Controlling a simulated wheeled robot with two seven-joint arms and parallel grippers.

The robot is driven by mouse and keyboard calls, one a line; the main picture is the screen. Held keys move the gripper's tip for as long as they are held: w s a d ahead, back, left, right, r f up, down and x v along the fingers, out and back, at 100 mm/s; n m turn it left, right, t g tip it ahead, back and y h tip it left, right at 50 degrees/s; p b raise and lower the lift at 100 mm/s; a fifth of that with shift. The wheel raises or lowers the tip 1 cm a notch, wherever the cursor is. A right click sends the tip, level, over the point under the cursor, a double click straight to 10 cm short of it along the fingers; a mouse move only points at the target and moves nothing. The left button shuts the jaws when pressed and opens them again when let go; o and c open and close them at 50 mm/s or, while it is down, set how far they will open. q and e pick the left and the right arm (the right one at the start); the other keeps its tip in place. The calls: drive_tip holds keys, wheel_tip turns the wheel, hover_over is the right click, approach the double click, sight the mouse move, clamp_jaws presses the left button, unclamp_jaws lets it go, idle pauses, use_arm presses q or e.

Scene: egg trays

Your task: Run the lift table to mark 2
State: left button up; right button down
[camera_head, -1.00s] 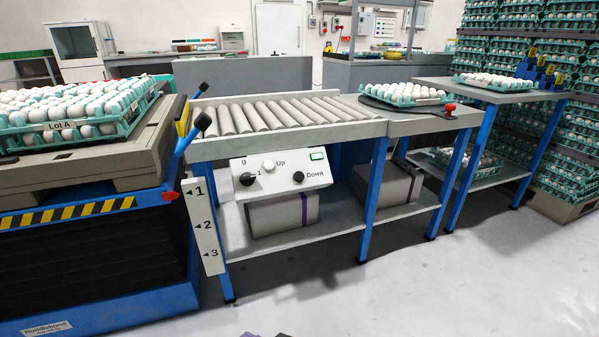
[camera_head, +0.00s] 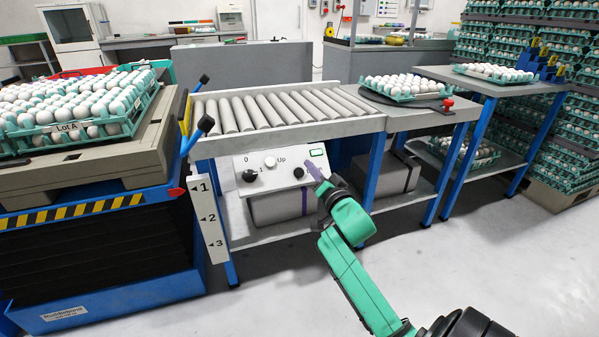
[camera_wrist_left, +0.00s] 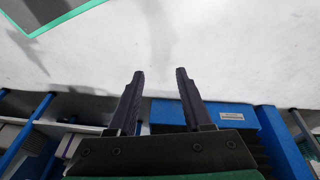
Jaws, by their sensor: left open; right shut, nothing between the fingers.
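The lift table (camera_head: 97,297) stands at the left, blue with black bellows and a striped edge. Its red pointer (camera_head: 176,192) is level with about mark 1 on the white scale plate (camera_head: 210,222), which shows 1, 2 and 3. The control box (camera_head: 282,164) has a dark selector knob (camera_head: 248,175), a white Up button (camera_head: 270,162) and a black Down button (camera_head: 298,172). My right gripper (camera_head: 311,166) is shut and empty just right of the Down button, covering its label; contact cannot be told. My left gripper (camera_wrist_left: 158,72) is open and empty above the floor.
A pallet (camera_head: 100,172) with stacked egg trays sits on the lift table. A roller conveyor (camera_head: 280,108) runs right to a table with an egg tray (camera_head: 405,96). Tall egg stacks (camera_head: 560,150) stand at the far right. The front floor is clear.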

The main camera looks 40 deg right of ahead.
sight(303, 174)
drive_tip(key=w+f+b, duration=0.1)
drive_tip(key=f+b, duration=0.1)
drive_tip(key=w+d+f+b, duration=0.1)
drive_tip(key=w+b, duration=0.1)
drive_tip(key=w+f+b, duration=0.2)
drive_tip(key=b, duration=0.1)
drive_tip(key=shift+w+d+f, duration=0.2)
drive_tip(key=shift+d+f, duration=0.1)
drive_tip(key=shift+d, duration=0.1)
drive_tip(key=shift+w+d+f, duration=0.1)
drive_tip(key=shift+w+f, duration=0.15)
drive_tip(key=shift+w, duration=0.1)
use_arm(q)
drive_tip(key=w+d+f+t+h, duration=0.4)
drive_tip(key=d+f+t, duration=0.4)
drive_tip(key=d, duration=0.4)
drive_tip(key=shift+w+n+h, duration=0.15)
drive_tip(key=shift+n+h, duration=0.15)
drive_tip(key=shift+h, duration=0.2)
drive_tip(key=shift+f, duration=0.1)
use_arm(e)
drive_tip(key=shift+w, duration=0.1)
drive_tip(key=shift+w+d+f, duration=0.15)
drive_tip(key=shift+w+f, duration=0.05)
